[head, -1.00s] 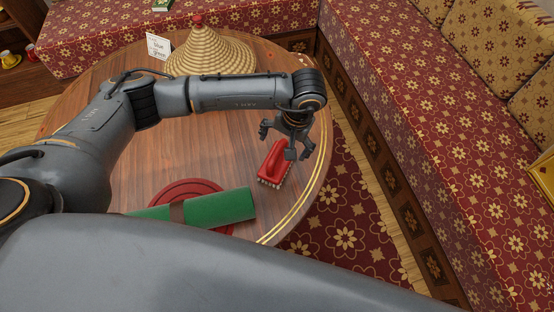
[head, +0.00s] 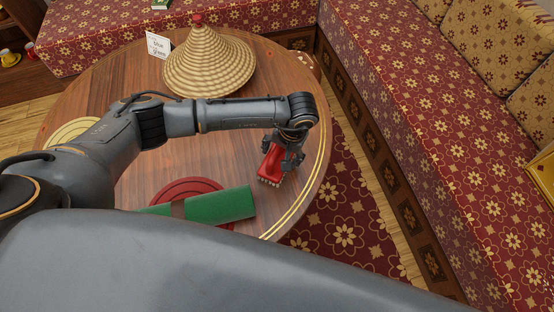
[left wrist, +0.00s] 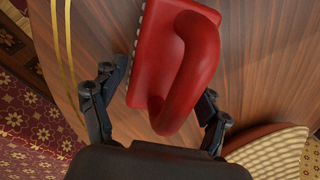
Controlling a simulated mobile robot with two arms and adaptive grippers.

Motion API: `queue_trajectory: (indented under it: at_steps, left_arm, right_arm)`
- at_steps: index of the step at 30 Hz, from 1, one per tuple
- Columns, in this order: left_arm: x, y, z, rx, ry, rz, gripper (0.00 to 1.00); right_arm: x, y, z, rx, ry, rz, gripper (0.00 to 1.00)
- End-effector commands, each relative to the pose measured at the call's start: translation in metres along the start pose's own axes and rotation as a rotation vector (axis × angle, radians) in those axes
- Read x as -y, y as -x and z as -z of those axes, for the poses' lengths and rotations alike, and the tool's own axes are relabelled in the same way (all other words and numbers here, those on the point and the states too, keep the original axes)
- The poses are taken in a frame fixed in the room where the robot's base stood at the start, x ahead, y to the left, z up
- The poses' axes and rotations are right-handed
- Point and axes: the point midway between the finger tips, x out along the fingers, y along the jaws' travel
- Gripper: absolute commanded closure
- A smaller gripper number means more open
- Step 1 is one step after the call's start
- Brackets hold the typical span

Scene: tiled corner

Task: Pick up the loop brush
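The loop brush (head: 272,167) is red, with a curved loop handle and pale bristles along its lower edge. It rests on the round wooden table (head: 240,215) near the right rim. In the left wrist view the brush (left wrist: 160,60) fills the upper middle, its loop handle facing the camera. My left gripper (head: 283,155) is down at the brush and partly covers it in the head view. Its fingers are open, one on each side of the brush; a visible gap remains at least on the right. My right gripper is not in view.
A woven conical lid (head: 205,68) with a red knob stands at the back, beside a small lettered card (head: 158,46). A green roll (head: 222,205) lies over a red round plate (head: 183,187) to the brush's left. A patterned bench (head: 400,130) runs along the right.

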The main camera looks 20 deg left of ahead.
Motion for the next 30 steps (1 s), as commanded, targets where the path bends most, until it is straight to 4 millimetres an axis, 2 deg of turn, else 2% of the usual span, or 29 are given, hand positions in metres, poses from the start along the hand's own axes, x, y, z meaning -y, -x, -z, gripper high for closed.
queue_trajectory:
  at_steps: [1, 4, 5, 13, 17, 22, 26, 30]
  left_arm:
    - [0.0, 0.0, 0.0, 0.0, 0.0, 0.0, 0.44]
    - [0.0, 0.0, 0.0, 0.0, 0.0, 0.0, 0.65]
    - [0.0, 0.0, 0.0, 0.0, 0.0, 0.0, 0.68]
    - [0.0, 0.001, 0.0, 0.0, 0.0, 0.0, 0.69]
    - [0.002, 0.008, 0.001, -0.003, 0.001, -0.001, 0.69]
    - [0.006, 0.031, 0.002, -0.006, 0.0, -0.001, 0.69]
    - [-0.009, 0.058, -0.007, -0.007, -0.006, -0.003, 0.69]
    - [-0.027, 0.095, -0.019, -0.007, -0.006, -0.002, 0.69]
  right_arm:
    - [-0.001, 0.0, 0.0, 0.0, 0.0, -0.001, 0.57]
    - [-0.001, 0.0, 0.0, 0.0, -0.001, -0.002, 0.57]
    - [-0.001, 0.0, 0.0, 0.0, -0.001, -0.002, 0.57]
    - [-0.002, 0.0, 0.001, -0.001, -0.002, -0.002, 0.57]
    - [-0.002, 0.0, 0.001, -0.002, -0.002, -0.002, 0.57]
    - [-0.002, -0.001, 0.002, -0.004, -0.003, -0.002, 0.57]
    - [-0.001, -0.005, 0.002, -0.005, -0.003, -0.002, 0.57]
    - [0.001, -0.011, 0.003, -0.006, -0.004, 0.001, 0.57]
